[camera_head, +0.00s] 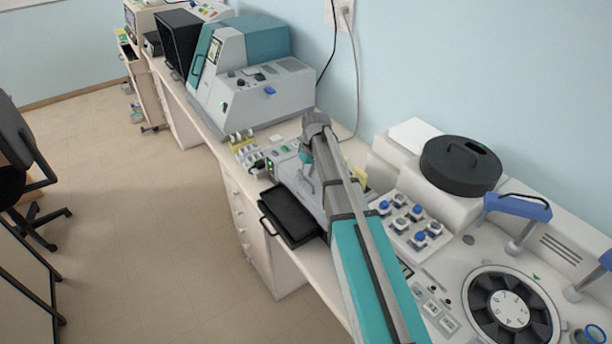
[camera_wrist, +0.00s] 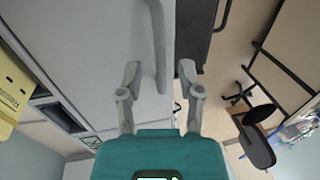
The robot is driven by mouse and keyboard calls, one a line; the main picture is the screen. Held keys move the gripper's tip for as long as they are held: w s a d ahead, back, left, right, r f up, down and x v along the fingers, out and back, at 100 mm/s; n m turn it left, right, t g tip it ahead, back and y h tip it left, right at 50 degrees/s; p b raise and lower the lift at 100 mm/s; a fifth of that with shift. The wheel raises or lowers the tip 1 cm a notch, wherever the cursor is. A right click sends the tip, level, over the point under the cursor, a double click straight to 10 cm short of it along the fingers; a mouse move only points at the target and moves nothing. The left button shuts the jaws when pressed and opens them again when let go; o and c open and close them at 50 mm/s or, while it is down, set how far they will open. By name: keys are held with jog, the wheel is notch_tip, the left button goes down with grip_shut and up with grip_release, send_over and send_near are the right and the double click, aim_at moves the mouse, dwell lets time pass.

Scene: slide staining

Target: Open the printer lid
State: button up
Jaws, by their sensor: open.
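The printer (camera_head: 312,196) is a pale grey machine on the bench, partly hidden behind my arm. Its pale lid surface (camera_wrist: 100,35) fills the upper left of the wrist view. A grey bar handle (camera_wrist: 159,45) stands on the lid. My gripper (camera_wrist: 159,75) is open, with one finger on each side of the lower part of the handle and visible gaps on both sides. In the head view my gripper (camera_head: 307,172) is small and close to the printer. The lid appears shut.
A black tray with a handle (camera_head: 291,216) juts from the printer's front; the wrist view shows it too (camera_wrist: 196,30). A larger grey and teal machine (camera_head: 265,95) stands farther along the bench. Bottles (camera_head: 405,212) and a carousel (camera_head: 510,308) are at right.

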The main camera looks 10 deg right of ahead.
jog(key=shift+a, duration=0.1)
grip_shut()
jog(key=shift+r, duration=0.1)
dwell(0.3)
